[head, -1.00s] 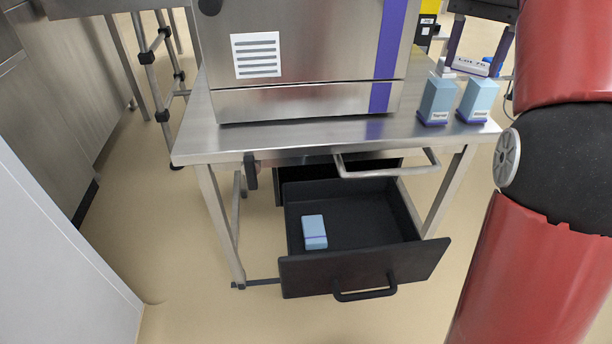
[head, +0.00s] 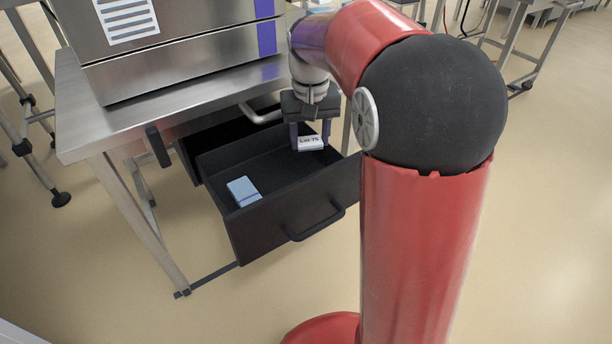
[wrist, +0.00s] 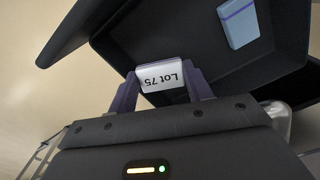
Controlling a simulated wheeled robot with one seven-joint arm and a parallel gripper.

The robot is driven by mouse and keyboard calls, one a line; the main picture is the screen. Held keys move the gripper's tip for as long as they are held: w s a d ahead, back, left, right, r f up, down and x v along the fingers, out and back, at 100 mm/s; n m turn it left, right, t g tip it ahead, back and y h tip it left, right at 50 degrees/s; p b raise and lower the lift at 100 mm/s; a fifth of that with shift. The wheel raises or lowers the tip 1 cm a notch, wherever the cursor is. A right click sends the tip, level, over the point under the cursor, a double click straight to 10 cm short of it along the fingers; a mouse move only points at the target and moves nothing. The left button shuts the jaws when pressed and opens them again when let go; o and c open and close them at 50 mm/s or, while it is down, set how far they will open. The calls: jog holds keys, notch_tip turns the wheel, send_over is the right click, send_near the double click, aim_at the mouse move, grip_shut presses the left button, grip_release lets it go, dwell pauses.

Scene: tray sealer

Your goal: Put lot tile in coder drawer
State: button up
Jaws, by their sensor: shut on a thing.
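The lot tile (head: 311,143) is a small white block with "Lot 75" printed on it. My gripper (head: 310,138) is shut on it, with one dark purple finger on each side. In the wrist view the tile (wrist: 161,77) sits between the fingertips, with the drawer behind it. The coder drawer (head: 290,207) is black and pulled open under the steel table. In the head view the tile appears over the drawer's right part; I cannot tell its exact height above the floor of the drawer.
A light blue block (head: 243,191) lies in the drawer's left part, and it also shows in the wrist view (wrist: 238,22). The drawer floor between block and tile is bare. The steel table (head: 80,120) with the machine (head: 180,55) stands above and behind the drawer.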

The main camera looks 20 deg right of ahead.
notch_tip(320, 180, down, 11)
jog(key=shift+r+b, duration=0.15)
jog(key=shift+b, duration=0.7)
jog(key=shift+f+b, duration=0.35)
jog(key=shift+f, duration=0.25)
jog(key=o, duration=1)
jog(key=shift+c, duration=0.2)
